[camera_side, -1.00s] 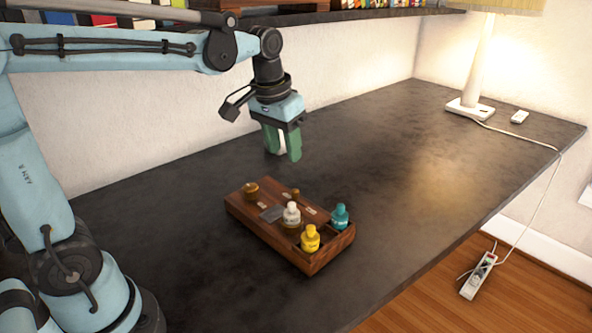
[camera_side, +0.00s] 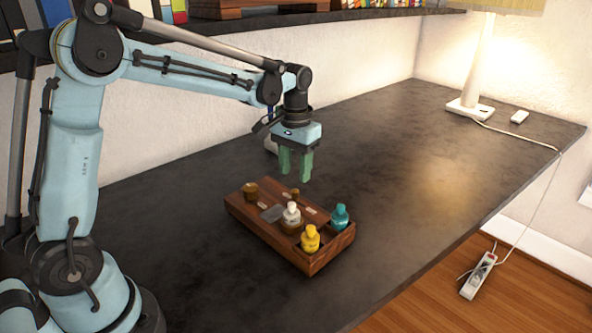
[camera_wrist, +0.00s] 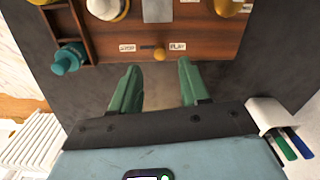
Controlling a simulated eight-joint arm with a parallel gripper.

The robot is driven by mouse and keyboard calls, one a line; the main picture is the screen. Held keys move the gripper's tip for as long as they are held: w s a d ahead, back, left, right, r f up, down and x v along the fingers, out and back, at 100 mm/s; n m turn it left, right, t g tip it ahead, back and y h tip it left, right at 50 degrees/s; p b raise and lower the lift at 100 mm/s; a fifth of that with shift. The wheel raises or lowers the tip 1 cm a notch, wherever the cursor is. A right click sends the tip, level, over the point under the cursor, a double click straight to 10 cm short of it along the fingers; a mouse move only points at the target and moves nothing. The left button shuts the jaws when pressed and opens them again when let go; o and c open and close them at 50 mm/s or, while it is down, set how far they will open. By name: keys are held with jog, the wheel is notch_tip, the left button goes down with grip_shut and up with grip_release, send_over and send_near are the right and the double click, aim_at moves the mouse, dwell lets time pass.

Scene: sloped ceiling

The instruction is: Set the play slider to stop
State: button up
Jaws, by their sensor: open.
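A wooden box (camera_side: 262,232) sits on the dark table. Its play slider has a small brass knob (camera_wrist: 159,54) between the STOP label (camera_wrist: 127,47) and the PLAY label (camera_wrist: 178,47), closer to PLAY. The slider knob (camera_side: 295,192) also shows at the box's far edge in the side view. My gripper (camera_side: 295,176) is open and empty, pointing down above that far edge. In the wrist view the two green fingers of my gripper (camera_wrist: 158,66) stand apart, with the knob just beyond their tips and between them.
A white holder (camera_wrist: 272,116) is behind.

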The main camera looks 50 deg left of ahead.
aim_at(295, 191)
jog(key=shift+f, duration=2.7)
grip_shut()
